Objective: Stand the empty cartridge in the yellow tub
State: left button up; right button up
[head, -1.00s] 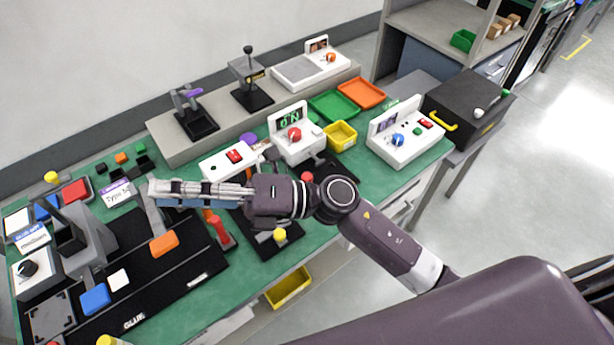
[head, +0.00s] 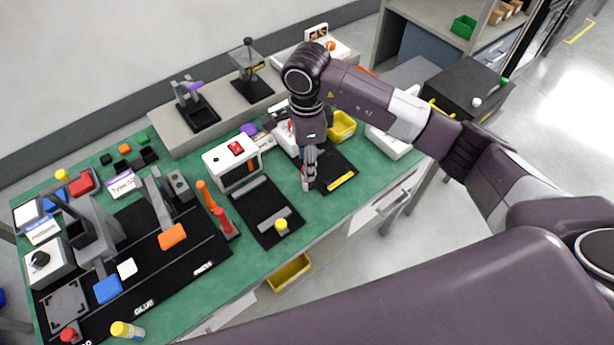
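A yellow tub (head: 343,131) stands at the back of the green bench, just right of my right gripper's wrist, which hides part of it. My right gripper (head: 309,184) points down over the left end of a black mat (head: 338,172) with a yellow strip. I see its fingers nearly edge-on, so I cannot tell whether they are open or hold anything. I cannot pick out the empty cartridge for certain; it may be hidden by my arm. My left gripper is not in view.
A white box with a red switch (head: 235,149) stands left of my gripper. A white device (head: 283,136) is partly behind my wrist. Another yellow bin (head: 288,272) sits below the bench front. A black case (head: 463,92) stands at the right.

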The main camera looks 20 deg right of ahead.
notch_tip(320, 180, down, 7)
jog(key=p, duration=0.3)
jog(key=shift+f, duration=0.3)
jog(key=shift+c, duration=0.7)
jog(key=shift+w, duration=0.1)
grip_shut()
